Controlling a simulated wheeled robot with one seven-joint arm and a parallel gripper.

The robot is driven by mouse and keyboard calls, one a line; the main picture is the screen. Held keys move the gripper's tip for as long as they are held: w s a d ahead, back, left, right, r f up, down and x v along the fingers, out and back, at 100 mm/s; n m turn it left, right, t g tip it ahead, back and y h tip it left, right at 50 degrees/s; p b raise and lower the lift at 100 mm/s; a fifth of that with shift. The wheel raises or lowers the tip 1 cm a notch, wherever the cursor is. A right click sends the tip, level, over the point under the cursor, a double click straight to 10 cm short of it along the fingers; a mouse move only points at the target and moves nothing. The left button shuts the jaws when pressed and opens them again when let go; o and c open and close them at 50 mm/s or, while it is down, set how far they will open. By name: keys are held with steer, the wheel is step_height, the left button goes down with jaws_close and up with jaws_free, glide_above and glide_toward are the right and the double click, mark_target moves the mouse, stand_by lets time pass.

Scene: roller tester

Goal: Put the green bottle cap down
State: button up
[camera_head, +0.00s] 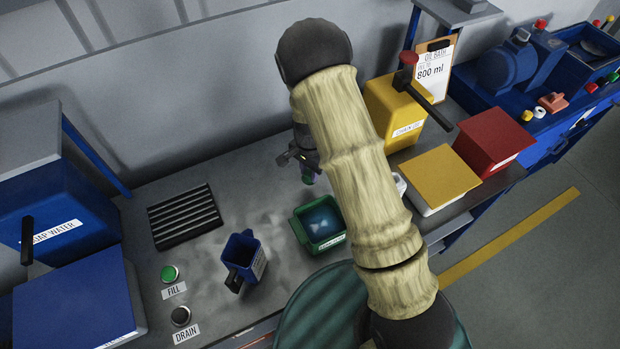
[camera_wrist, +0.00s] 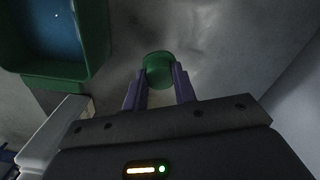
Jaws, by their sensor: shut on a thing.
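My gripper (camera_wrist: 158,88) is shut on the green bottle cap (camera_wrist: 158,66), which sits between the fingertips in the wrist view. In the head view the cap (camera_head: 308,179) shows as a small green spot under my gripper (camera_head: 305,165), partly hidden by the fingers. It is over the grey bench (camera_head: 215,292), behind the green bin. I cannot tell whether the cap touches the bench.
A green bin (camera_head: 300,232) with blue liquid stands close in front; it also shows in the wrist view (camera_wrist: 98,35). A blue jug (camera_head: 238,258), a black ribbed rack (camera_head: 184,216) and a yellow container (camera_head: 385,105) stand around. Bare bench lies between rack and bin.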

mark_target(309, 173)
steer(key=shift+f+p, duration=0.3)
steer(key=shift+f, duration=1.5)
steer(key=shift+f, duration=0.15)
steer(key=o, duration=1)
step_height(309, 173, up, 12)
steer(key=shift+f+b, duration=0.1)
steer(key=shift+b, duration=0.55)
steer(key=shift+r, duration=0.25)
